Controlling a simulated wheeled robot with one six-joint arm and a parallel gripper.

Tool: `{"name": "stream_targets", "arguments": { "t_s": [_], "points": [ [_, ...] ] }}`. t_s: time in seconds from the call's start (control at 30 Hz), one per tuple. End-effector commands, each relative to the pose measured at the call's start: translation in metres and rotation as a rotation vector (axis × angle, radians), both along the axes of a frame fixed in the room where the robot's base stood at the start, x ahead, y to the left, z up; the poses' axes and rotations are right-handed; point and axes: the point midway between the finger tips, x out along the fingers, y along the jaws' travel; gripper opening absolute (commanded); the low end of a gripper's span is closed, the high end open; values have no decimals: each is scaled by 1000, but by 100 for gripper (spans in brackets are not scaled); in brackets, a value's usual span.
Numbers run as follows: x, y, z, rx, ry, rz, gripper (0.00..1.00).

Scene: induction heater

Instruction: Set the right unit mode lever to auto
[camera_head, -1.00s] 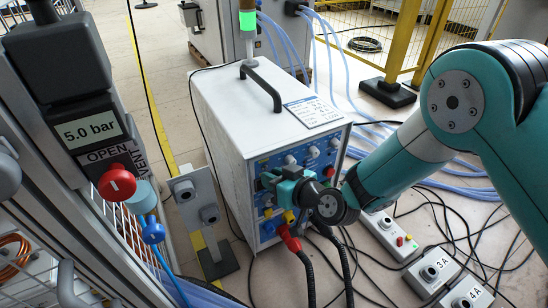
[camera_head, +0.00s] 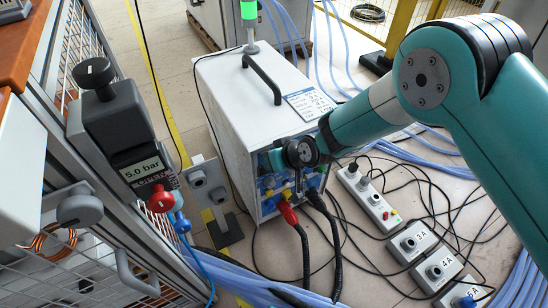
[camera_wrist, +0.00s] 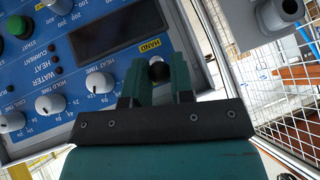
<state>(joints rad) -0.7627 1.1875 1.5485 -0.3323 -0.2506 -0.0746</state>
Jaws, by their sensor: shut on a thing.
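The white heater unit (camera_head: 235,95) stands on the floor with a blue front panel (camera_head: 268,205), partly covered by my arm. In the wrist view, my gripper (camera_wrist: 157,64) is at the panel's right edge, its two teal fingers either side of a dark round lever knob (camera_wrist: 158,71). The gripper is shut on this mode lever. A yellow HAND label (camera_wrist: 150,46) shows just beyond the fingers. No AUTO label is readable, and the lever's shaft and pivot are hidden. In the head view the fingers are mostly hidden behind my wrist.
Dials (camera_wrist: 100,82) and a green button (camera_wrist: 18,27) line the panel. Red (camera_head: 288,213) and black cables hang from the unit's front. A grey post (camera_head: 206,180) stands left of it. A socket strip (camera_head: 362,200) and boxes (camera_head: 412,242) lie right among cables.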

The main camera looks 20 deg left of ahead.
Motion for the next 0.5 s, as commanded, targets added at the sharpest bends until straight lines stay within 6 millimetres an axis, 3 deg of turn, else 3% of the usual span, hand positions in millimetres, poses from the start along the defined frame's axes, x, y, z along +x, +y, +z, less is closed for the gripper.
{"name": "stream_targets", "arguments": {
  "t_s": [0.43,0.47,0.5],
  "points": [
    [-2,0,-1,-10,11,3,0],
    [-2,0,-1,-10,11,4,25],
    [-2,0,-1,-10,11,4,34]
  ]
}}
